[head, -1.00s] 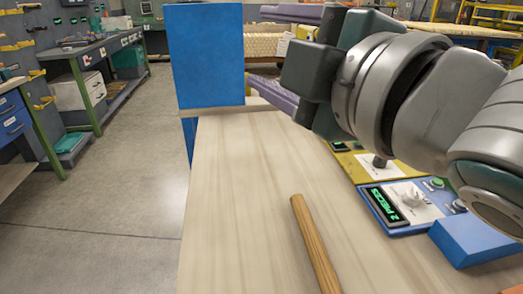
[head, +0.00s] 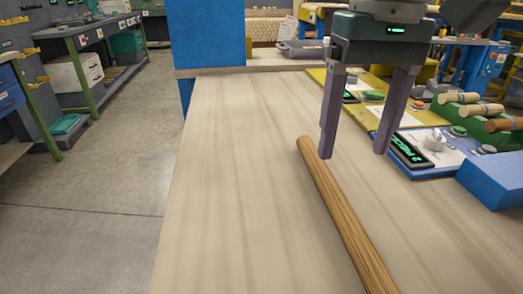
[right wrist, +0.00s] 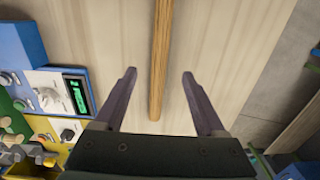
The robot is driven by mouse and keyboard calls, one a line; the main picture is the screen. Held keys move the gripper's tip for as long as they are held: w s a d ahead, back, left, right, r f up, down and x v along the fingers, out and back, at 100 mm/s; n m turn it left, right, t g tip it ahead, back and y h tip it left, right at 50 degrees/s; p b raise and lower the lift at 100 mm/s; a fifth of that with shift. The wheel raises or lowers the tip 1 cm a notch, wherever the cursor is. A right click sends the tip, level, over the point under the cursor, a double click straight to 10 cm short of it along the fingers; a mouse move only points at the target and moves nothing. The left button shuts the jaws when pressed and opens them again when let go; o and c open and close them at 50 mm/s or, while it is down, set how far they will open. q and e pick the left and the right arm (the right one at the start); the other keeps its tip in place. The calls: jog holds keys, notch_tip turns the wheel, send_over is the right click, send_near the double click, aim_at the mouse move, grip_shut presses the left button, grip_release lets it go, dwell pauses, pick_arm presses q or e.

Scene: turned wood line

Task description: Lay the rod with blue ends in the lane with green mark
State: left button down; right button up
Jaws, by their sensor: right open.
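A plain brown wooden rod (head: 340,205) lies on the pale wooden table. Its far end shows no blue, and its near end runs out of the picture. My right gripper (head: 354,154) is open and empty, pointing down above the table around the rod's far end. In the right wrist view the rod (right wrist: 161,60) runs between the two open fingers (right wrist: 159,74), apart from both. No blue-ended rod and no lane with a green mark can be made out for certain. My left gripper is not in view.
A blue panel with a display (head: 425,150) and a yellow panel (head: 398,113) stand right of the rod. Short wooden pieces on green holders (head: 462,98) lie beyond. A blue block (head: 490,178) is at the right. The table's left part (head: 225,190) is clear.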

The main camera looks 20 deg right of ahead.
send_over(343, 202)
jog(key=f, duration=0.4)
jog(key=shift+w+d+f, duration=0.2)
jog(key=shift+w+d, duration=0.05)
jog(key=f, duration=0.4)
jog(key=shift+s+a+f, duration=0.25)
jog(key=shift+s+a, duration=0.05)
jog(key=shift+f, duration=0.35)
jog(key=shift+c, duration=0.2)
grip_shut()
